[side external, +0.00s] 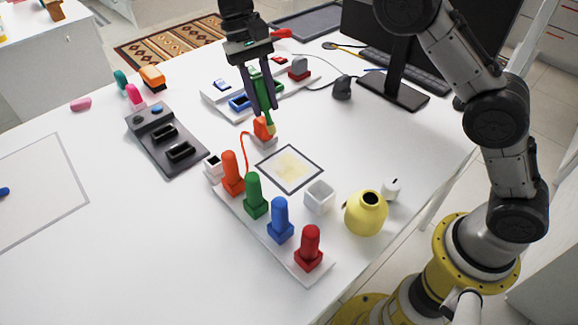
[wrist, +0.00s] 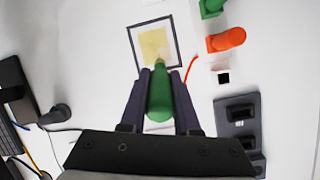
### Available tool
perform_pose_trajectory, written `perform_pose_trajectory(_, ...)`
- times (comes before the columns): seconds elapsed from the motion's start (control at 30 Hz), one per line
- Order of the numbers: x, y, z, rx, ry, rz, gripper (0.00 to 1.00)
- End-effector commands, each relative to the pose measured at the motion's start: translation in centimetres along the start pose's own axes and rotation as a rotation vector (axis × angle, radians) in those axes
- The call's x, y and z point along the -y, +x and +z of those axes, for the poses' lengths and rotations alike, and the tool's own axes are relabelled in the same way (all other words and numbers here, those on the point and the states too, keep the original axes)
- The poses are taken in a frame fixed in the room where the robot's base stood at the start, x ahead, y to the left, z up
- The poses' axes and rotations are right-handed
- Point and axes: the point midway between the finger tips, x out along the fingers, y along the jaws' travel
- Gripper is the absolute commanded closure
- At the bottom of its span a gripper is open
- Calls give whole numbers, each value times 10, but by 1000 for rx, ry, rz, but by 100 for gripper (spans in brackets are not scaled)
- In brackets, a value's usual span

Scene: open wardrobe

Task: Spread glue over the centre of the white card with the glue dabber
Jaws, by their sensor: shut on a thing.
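The white card (side external: 289,182) lies on the table with a dark square border and a pale yellow patch at its centre. It also shows in the wrist view (wrist: 136,37), near the top. My gripper (side external: 262,106) is shut on the green glue dabber (side external: 257,85), which points downward with a yellowish tip. In the wrist view the dabber (wrist: 159,97) lies between the two fingers and its tip overlaps the yellow patch. In the side view the tip appears above the table, behind the card's far corner, apparently raised; the exact gap is unclear.
A yellow jar (side external: 366,214) with a dark opening and a small white container (side external: 319,197) stand right of the card. A white rack (side external: 290,262) with red, blue, green and orange pegs lies in front. A black-slotted grey block (side external: 168,140) stands left.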

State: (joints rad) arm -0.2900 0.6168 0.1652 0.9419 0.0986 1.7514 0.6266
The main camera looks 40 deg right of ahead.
Motion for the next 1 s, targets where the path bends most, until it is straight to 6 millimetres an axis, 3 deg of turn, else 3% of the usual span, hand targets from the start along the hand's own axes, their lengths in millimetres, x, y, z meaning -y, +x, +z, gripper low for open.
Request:
perform_pose_trajectory(0.53,0,1,-1,25,2,8,100)
perform_pose_trajectory(0.67,-4,11,7,58,9,17,100)
perform_pose_trajectory(0.87,-18,24,39,90,16,25,100)
perform_pose_trajectory(1.0,-37,29,79,116,17,31,100)
